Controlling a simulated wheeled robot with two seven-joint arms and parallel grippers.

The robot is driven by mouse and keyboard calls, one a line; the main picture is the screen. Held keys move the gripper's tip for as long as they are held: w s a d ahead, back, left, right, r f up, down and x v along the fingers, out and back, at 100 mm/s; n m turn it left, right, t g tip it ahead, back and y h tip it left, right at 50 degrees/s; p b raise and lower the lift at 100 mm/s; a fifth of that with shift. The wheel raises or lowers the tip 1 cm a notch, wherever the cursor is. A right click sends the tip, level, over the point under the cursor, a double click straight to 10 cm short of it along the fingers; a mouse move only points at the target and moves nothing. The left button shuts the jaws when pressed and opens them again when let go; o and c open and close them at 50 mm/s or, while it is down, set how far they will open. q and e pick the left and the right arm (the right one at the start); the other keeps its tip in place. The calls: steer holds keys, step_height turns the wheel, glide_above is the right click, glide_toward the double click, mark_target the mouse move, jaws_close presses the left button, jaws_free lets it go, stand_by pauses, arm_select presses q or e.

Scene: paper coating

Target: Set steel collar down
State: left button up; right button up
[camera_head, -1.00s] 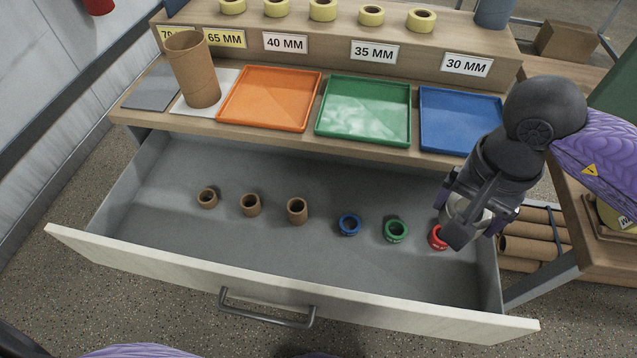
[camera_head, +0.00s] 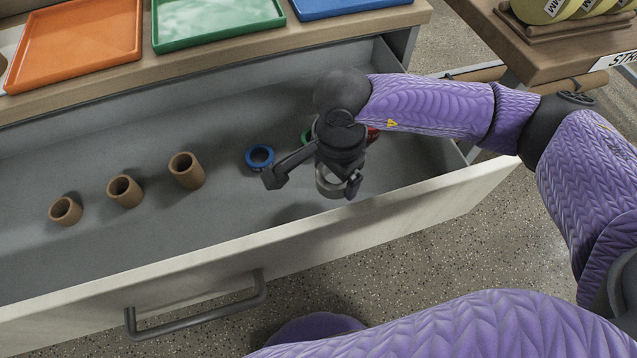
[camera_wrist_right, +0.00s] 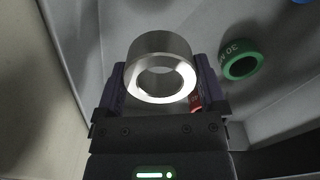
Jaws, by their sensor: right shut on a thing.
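A shiny steel collar (camera_wrist_right: 160,66) is held between the fingers of my right gripper (camera_wrist_right: 163,95) in the right wrist view. In the head view the right gripper (camera_head: 338,178) hangs over the open drawer (camera_head: 222,212), near its front wall, with the steel collar (camera_head: 331,184) showing below the wrist. The collar is above the drawer floor, and a shadow lies to its left. My left gripper is not in view.
In the drawer stand a blue ring (camera_head: 259,157), a green ring (camera_wrist_right: 239,63), a partly hidden red ring (camera_wrist_right: 195,103) and three brown cardboard tubes (camera_head: 125,191). Orange (camera_head: 75,45), green (camera_head: 215,22) and blue trays sit on the shelf behind. The drawer's front-middle floor is clear.

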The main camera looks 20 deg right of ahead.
mark_target(334, 191)
step_height(334, 191, down, 6)
steer(key=shift+r+b, duration=0.1)
steer(key=shift+b, duration=1.05)
steer(key=shift+r, duration=0.1)
steer(key=o, duration=1)
steer(key=shift+o, duration=0.2)
step_height(334, 191, up, 12)
steer(key=p, duration=0.6)
